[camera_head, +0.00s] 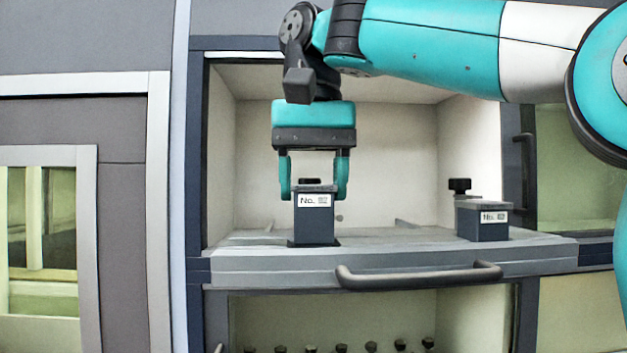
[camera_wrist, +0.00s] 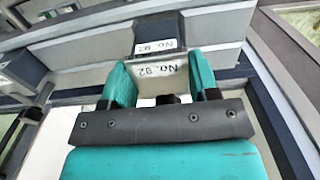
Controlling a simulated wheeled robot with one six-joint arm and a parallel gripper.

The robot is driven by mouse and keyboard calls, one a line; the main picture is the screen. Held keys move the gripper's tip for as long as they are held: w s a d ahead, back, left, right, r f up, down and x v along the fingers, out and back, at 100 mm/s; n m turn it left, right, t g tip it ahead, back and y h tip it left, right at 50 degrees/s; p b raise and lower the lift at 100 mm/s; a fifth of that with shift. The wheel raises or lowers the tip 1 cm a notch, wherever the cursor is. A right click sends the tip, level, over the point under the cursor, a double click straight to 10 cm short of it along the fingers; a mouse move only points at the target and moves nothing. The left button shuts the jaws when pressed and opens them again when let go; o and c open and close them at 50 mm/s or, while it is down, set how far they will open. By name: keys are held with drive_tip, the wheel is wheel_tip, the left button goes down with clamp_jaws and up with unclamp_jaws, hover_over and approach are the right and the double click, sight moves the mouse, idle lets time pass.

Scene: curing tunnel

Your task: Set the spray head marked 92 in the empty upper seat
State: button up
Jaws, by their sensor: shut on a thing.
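My gripper (camera_head: 315,190) points straight down and is shut on a dark box-shaped spray head (camera_head: 314,225) with a white number label, gripping it near its top. In the wrist view the spray head (camera_wrist: 158,30) shows beyond the teal fingers (camera_wrist: 163,85), with two upside-down labels. The seat under it is hidden.
A second dark labelled block (camera_head: 483,228) stands at the right of the shelf, a black knob (camera_head: 459,186) behind it. A bar handle (camera_head: 420,275) runs along the shelf's front. Several black knobs (camera_head: 341,349) show in the lower bay. The opening's side walls flank my gripper.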

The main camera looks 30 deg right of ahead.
drive_tip(key=shift+f+b, duration=0.7)
drive_tip(key=shift+f, duration=0.3)
idle(0.3)
drive_tip(key=o, duration=1.1)
